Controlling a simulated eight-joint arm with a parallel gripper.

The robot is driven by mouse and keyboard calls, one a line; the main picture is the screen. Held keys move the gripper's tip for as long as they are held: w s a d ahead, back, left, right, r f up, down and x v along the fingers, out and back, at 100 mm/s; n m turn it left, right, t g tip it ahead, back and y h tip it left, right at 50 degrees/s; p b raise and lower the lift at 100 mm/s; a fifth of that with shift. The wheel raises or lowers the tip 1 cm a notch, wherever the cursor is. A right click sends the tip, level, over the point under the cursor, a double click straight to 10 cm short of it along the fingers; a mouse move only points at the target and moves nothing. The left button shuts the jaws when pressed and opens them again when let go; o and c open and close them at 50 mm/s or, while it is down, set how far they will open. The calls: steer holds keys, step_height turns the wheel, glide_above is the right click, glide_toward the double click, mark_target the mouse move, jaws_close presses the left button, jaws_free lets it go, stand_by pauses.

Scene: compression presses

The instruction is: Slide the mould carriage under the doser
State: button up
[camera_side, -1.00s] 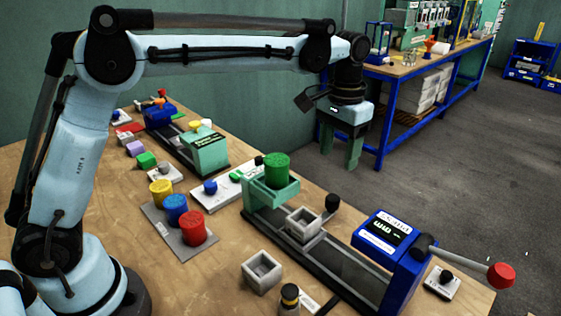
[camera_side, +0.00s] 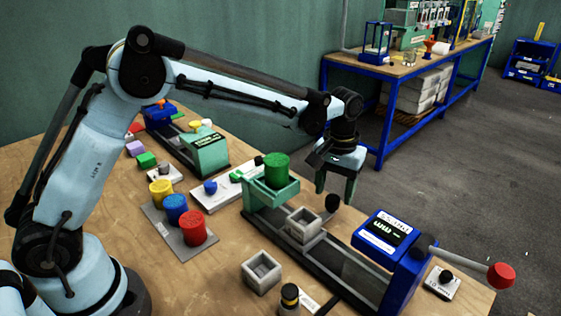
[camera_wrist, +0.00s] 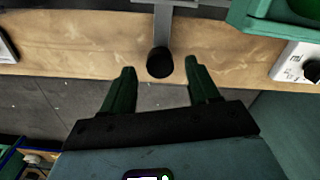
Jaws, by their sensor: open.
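The mould carriage (camera_side: 304,226) is a grey open box on the dark rail of the near press, just right of the doser (camera_side: 271,193), a green frame holding a green cylinder. A black knob (camera_side: 332,203) on a grey bar sticks out from the carriage's far side. My gripper (camera_side: 335,196) is open and points down at this knob in the side view. In the wrist view the knob (camera_wrist: 160,63) shows between the two green fingers (camera_wrist: 157,83), a little beyond their tips, and nothing is held. Whether a finger touches the knob cannot be told.
The blue press head (camera_side: 384,240) with a red-tipped lever (camera_side: 501,275) stands at the rail's right end. A loose grey box (camera_side: 261,272) sits in front of the rail. Red, blue and yellow cylinders stand on a grey mat (camera_side: 189,242) to the left.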

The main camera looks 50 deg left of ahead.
steer(key=shift+f, duration=1.05)
jaws_close()
